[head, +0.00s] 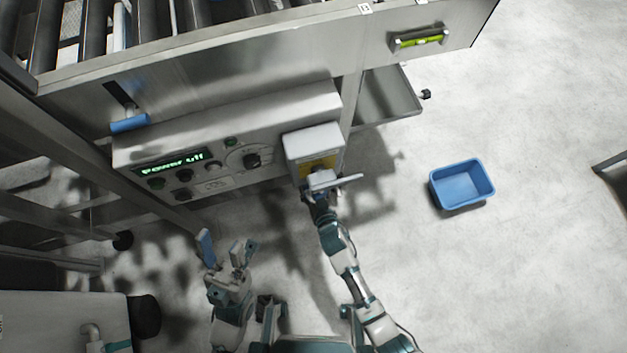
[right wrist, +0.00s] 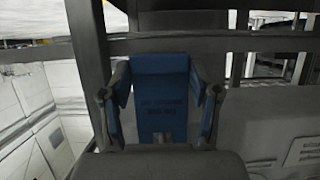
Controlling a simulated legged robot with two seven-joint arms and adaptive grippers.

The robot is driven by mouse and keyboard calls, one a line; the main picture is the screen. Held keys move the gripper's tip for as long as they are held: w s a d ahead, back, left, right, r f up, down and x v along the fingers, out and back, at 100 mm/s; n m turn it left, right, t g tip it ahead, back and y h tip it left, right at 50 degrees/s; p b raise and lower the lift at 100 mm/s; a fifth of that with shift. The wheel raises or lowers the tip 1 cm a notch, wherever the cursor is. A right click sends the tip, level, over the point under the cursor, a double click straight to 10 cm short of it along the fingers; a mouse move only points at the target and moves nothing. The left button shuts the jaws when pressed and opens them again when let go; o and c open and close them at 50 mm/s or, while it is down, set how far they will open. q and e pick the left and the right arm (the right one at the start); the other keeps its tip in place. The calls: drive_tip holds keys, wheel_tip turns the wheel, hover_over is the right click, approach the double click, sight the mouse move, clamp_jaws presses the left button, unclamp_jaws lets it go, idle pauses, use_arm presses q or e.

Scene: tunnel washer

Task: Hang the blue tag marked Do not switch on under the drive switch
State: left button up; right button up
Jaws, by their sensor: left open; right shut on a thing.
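The drive switch appears to be the pale box with a yellow face (head: 318,165) at the right end of the control panel. My right gripper (head: 322,188) is right in front of the box's lower part and hides some of it. In the right wrist view a blue tag (right wrist: 160,105) with small dark lettering, too dim to read surely, sits between the fingers of my right gripper (right wrist: 160,125), which is shut on it. In the head view the tag cannot be made out. My left gripper (head: 230,262) is open and empty, below the control panel and apart from it.
The control panel (head: 215,185) has a green lit display, buttons and a dial. A blue-handled lever (head: 129,123) is at its upper left. A blue bin (head: 462,185) stands on clear floor at right. A metal tray (head: 388,98) juts out beyond the switch box.

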drive_tip(key=o, duration=1.1)
drive_tip(key=shift+o, duration=0.2)
